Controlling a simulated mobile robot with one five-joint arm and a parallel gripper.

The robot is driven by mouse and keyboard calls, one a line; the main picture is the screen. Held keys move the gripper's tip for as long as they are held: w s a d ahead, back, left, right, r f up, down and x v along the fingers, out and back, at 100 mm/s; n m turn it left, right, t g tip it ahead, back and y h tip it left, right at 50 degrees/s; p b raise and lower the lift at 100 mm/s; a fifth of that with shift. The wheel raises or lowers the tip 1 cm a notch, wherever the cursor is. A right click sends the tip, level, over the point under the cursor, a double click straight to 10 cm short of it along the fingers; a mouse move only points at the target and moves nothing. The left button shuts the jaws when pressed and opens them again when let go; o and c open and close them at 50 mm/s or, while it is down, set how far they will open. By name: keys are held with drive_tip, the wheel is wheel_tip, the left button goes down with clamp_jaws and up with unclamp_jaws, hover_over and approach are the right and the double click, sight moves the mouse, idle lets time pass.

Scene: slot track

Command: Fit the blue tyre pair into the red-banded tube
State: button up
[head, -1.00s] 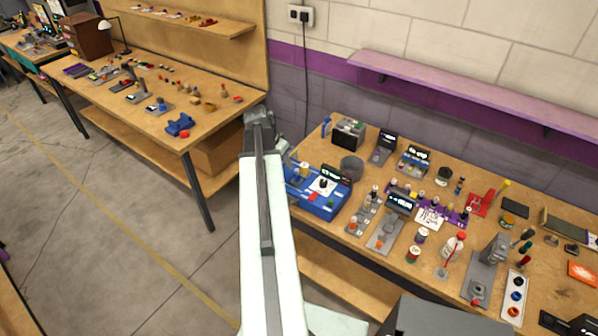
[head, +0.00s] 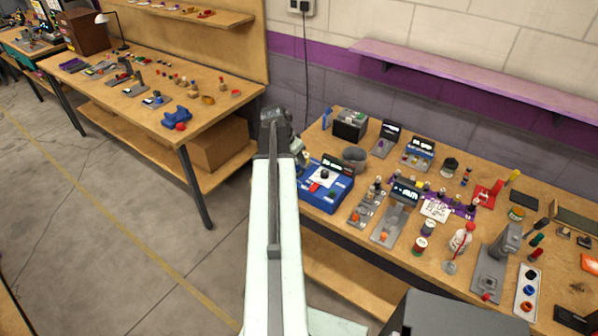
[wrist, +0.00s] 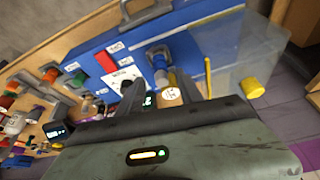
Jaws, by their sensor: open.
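My gripper (wrist: 168,88) is open in the wrist view, its two dark fingers pointing at a blue box (wrist: 195,38). Between and beyond the fingers are a blue-grey cylinder (wrist: 158,60) and a yellowish one behind a white disc; nothing is visibly gripped. I cannot tell whether the cylinder is the blue tyre pair. In the head view the gripper (head: 301,156) is mostly hidden behind my arm, at the left end of the blue box (head: 322,196). A blue ring (head: 529,290) lies in a pale tray at the far right. I cannot identify the red-banded tube.
The right bench is crowded with stands, spools and a white bottle (head: 461,240). A clear bin (wrist: 238,50) and a yellow cap (wrist: 252,88) are right of the fingers in the wrist view. A purple shelf (head: 460,75) overhangs the bench. Floor between the benches is clear.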

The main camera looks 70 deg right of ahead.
drive_tip(key=shift+r, duration=0.1)
clamp_jaws()
